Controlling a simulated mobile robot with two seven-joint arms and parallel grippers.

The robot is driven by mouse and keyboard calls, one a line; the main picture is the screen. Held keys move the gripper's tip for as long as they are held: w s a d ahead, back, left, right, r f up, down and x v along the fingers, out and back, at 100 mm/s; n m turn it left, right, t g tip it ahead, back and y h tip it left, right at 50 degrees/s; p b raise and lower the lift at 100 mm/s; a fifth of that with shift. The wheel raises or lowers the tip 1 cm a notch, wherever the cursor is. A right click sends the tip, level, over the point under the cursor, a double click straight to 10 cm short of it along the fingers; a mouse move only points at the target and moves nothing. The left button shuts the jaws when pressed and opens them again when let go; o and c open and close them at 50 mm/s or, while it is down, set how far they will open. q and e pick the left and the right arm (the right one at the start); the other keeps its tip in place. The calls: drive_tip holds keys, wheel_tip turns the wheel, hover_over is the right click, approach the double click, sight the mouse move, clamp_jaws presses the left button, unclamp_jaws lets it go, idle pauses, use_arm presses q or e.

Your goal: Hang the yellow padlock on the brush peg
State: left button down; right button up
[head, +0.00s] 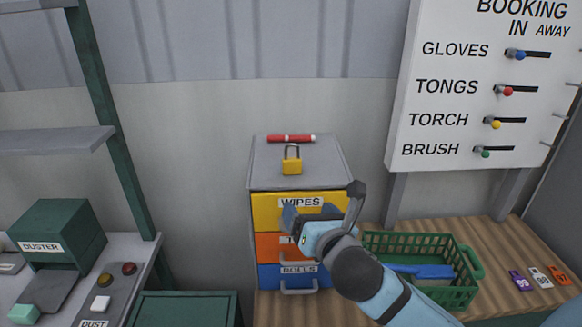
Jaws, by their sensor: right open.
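The yellow padlock (291,167) with a grey shackle stands upright on top of the grey drawer cabinet (318,160). My right gripper (322,203) is open and empty in front of the cabinet's upper drawers, below and right of the padlock and apart from it. The BRUSH row is lowest on the white board (440,60) at the right, with a green-knobbed slider (486,154). A thin grey peg (547,143) sticks out near the board's right edge, roughly level with that row. My left gripper is not in view.
A red marker (291,138) lies behind the padlock. A green basket (425,240) holding a blue brush-like item (425,270) stands on the wooden bench, with small number tags (541,278) to its right. Shelving and a green DUSTER box (60,235) are at left.

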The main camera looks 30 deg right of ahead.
sight(302, 173)
drive_tip(key=w+d+r, duration=0.1)
drive_tip(key=w, duration=0.3)
drive_tip(key=w+d+r+n+h, duration=0.1)
drive_tip(key=w+d, duration=0.1)
drive_tip(key=w, duration=0.2)
drive_tip(key=w+d+r+n, duration=0.1)
drive_tip(key=w+r, duration=0.1)
drive_tip(key=w, duration=0.2)
drive_tip(key=shift+w+d+t, duration=0.15)
drive_tip(key=shift+d+t, duration=0.25)
drive_tip(key=shift+w, duration=0.2)
drive_tip(key=shift+s, duration=0.1)
drive_tip(key=c, duration=0.9)
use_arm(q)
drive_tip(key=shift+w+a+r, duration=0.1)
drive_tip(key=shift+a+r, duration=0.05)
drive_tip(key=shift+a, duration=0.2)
use_arm(e)
drive_tip(key=shift+c, duration=0.9)
